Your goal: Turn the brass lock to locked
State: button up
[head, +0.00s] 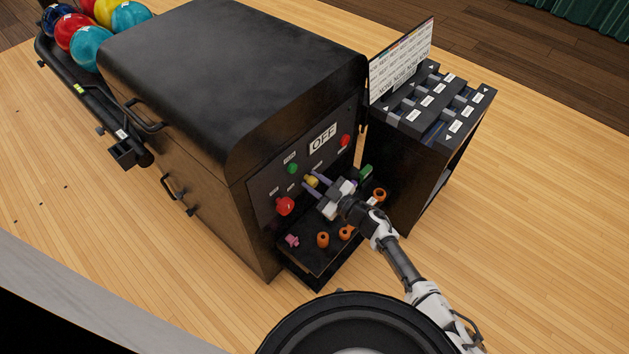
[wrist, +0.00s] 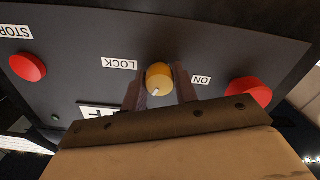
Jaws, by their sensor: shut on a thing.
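The brass lock (head: 312,181) is a small round knob on the dark front panel of the machine. In the wrist view the brass lock (wrist: 159,78) sits between the two fingers, with a pale mark near its lower left edge. An upside-down LOCK label (wrist: 120,63) is left of it and an ON label (wrist: 201,80) is right of it. My gripper (head: 308,185) reaches the panel from the lower right and is shut on the brass lock. In the wrist view my gripper (wrist: 159,90) has a finger on either side of the knob.
Red buttons (head: 285,206) (head: 345,141), a green button (head: 292,168) and an OFF sign (head: 323,138) share the panel. Below is a tray (head: 315,262) with orange rings (head: 323,240) and a pink piece (head: 292,240). A cabinet (head: 412,165) stands right; bowling balls (head: 91,48) lie far left.

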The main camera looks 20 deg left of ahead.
jog(key=m, duration=0.6)
jog(key=shift+p, duration=0.3)
jog(key=m, duration=0.6)
jog(key=shift+m, duration=0.4)
jog(key=o, duration=1)
jog(key=v, duration=1.4)
jog(key=shift+w+a+r, duration=0.1)
